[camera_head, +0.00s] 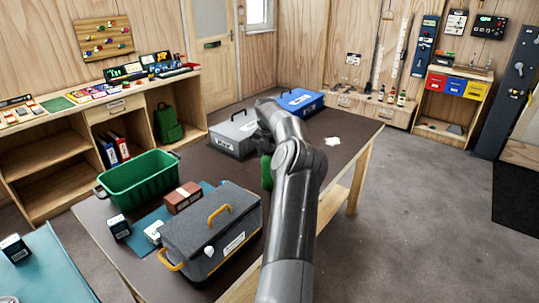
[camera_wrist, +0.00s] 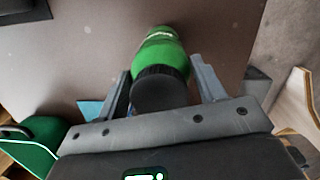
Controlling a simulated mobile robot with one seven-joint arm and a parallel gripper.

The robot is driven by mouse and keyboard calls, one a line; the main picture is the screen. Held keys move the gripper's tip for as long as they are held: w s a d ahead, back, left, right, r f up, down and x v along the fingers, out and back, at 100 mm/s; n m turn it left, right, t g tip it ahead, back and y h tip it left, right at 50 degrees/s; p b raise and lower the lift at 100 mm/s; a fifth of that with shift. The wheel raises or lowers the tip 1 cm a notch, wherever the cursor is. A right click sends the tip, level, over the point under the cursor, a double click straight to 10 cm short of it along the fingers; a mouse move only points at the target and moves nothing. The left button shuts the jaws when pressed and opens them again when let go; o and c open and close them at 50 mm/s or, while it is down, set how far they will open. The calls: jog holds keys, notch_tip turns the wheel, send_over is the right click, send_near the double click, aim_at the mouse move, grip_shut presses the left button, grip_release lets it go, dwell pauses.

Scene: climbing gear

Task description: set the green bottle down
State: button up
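The green bottle (camera_wrist: 160,48) with a black cap (camera_wrist: 160,88) is between the two fingers of my gripper (camera_wrist: 161,64) in the wrist view. The fingers appear to press on both its sides, with the cap toward the camera. In the head view only a strip of the green bottle (camera_head: 266,172) shows left of my arm, over the dark table (camera_head: 340,155). My arm hides the gripper there. I cannot tell whether the bottle's base touches the table.
On the table stand a green crate (camera_head: 140,182), a dark toolbox (camera_head: 212,235) with orange handles, a brown box (camera_head: 183,198), a grey case (camera_head: 234,136) and a blue case (camera_head: 300,101). A white patch (camera_head: 333,141) lies right of my arm. The table's right part is mostly clear.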

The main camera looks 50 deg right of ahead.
jog(key=o, duration=0.4)
jog(key=shift+c, duration=0.2)
jog(key=r, duration=0.4)
jog(key=a+r, duration=0.1)
jog(key=r, duration=0.7)
jog(key=shift+s+a+r, duration=0.15)
jog(key=shift+a, duration=0.1)
